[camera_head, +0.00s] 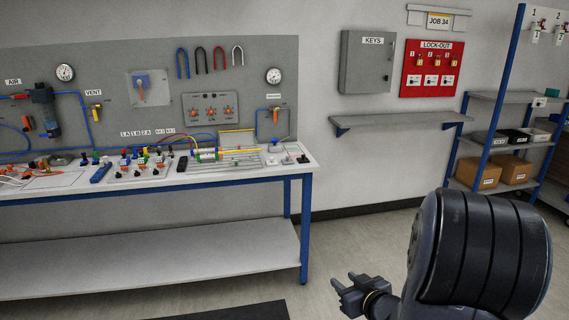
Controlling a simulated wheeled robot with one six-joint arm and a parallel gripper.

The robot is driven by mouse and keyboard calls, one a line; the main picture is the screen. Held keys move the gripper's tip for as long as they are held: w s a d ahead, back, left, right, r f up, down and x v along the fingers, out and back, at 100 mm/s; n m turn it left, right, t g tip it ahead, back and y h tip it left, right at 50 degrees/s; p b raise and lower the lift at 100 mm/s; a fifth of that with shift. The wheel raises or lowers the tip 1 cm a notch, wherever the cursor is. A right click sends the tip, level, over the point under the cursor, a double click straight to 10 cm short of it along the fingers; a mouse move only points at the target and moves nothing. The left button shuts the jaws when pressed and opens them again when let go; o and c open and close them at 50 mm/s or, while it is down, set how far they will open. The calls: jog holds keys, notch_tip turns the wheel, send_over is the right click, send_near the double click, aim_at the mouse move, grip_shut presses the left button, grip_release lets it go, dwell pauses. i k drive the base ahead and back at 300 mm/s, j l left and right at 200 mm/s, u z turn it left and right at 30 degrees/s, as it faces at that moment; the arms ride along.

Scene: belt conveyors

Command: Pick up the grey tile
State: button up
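I cannot make out a grey tile for certain; the small pieces on the bench are too small to tell apart. A small dark piece (303,159) lies near the right end of the white bench top (235,172). A white block with a dark top (275,146) stands behind it, to the left. My gripper (344,281) is at the lower middle, low in front of the floor and to the right of the bench. Its fingers stand apart with nothing seen between them. It is well away from the bench top.
A grey panel with gauges and hoses (230,75) rises behind the bench. A lower shelf (150,262) is bare. An empty wall shelf (400,120) hangs under a key cabinet (367,62) and a red lock-out board (431,68). A rack with boxes (515,168) stands right.

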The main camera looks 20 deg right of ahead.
aim_at(287, 161)
jog(key=i+l+u, duration=0.15)
jog(key=i+l, duration=0.3)
jog(key=i, duration=0.4)
jog(key=i+l+u, duration=0.1)
jog(key=i+l, duration=0.5)
jog(key=i, duration=0.2)
jog(key=i+l+u, duration=0.15)
jog(key=i+l, duration=0.5)
jog(key=i, duration=0.15)
